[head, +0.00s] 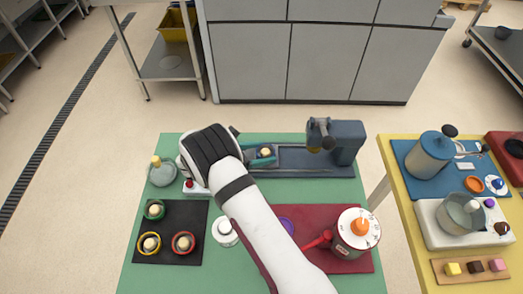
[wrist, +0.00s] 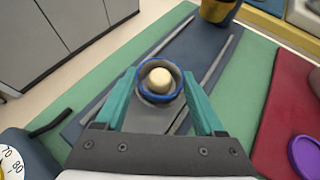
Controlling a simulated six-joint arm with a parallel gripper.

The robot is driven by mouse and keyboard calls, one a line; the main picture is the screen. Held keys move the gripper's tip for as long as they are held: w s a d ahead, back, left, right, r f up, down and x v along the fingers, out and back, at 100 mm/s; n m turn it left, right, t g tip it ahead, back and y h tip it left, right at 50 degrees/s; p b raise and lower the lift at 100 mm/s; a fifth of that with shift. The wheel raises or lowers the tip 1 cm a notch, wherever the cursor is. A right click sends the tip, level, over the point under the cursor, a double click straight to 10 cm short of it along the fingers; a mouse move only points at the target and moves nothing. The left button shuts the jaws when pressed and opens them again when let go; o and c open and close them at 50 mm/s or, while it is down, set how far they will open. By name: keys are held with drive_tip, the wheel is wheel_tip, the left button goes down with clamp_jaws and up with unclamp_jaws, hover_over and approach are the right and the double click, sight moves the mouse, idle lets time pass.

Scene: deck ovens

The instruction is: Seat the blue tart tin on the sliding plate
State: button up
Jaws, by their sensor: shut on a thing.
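The blue tart tin (wrist: 143,91) is a small blue ring with a cream filling, between my gripper's teal fingers in the wrist view. My gripper (wrist: 160,78) is shut on it; in the head view the gripper (head: 263,155) is over the left part of the blue press base (head: 300,160). A grey plate (wrist: 150,118), seemingly the sliding plate, shows just under and in front of the tin, between two rails. I cannot tell whether the tin touches it. The press head (head: 335,140) stands at the right end of the base.
A black mat (head: 175,215) with green, yellow and red tins lies at the lower left. A red mat (head: 345,265) carries a red-handled pot (head: 350,245). A glass jar (head: 162,173) and a red button (head: 190,184) stand left of the base. A yellow table (head: 410,215) is at right.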

drive_tip(key=shift+f, duration=0.1)
drive_tip(key=o, duration=1.1)
drive_tip(key=shift+c, duration=0.2)
drive_tip(key=shift+v, duration=5.5)
